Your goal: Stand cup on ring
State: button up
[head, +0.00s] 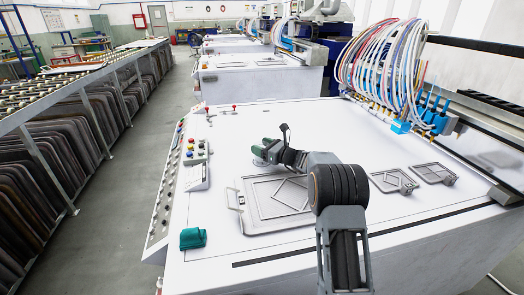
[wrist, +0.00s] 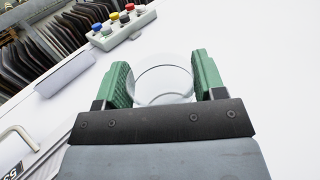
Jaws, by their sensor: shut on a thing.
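My gripper (head: 264,153) reaches over the white table, left of its middle in the head view. In the wrist view its green fingers (wrist: 163,72) stand on either side of a clear glass cup (wrist: 163,84) and are shut on it. The cup's round rim faces the wrist camera. In the head view the cup is small, pale and partly hidden by the fingers. I cannot tell whether its base touches the table. I cannot make out a ring in either view.
A button box (head: 195,178) stands left of my gripper, and a teal object (head: 193,238) sits near the front left. A metal frame (head: 250,222) lies below my arm. Smaller frames (head: 393,181) and hoses with blue nozzles (head: 402,127) are at right.

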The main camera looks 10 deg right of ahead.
jog(key=shift+f, duration=0.7)
jog(key=shift+f, duration=0.25)
jog(key=o, duration=0.9)
jog(key=shift+r, duration=0.1)
jog(key=shift+r, duration=0.3)
jog(key=v, duration=1.2)
jog(key=shift+s+f, duration=0.1)
jog(key=shift+f, duration=0.05)
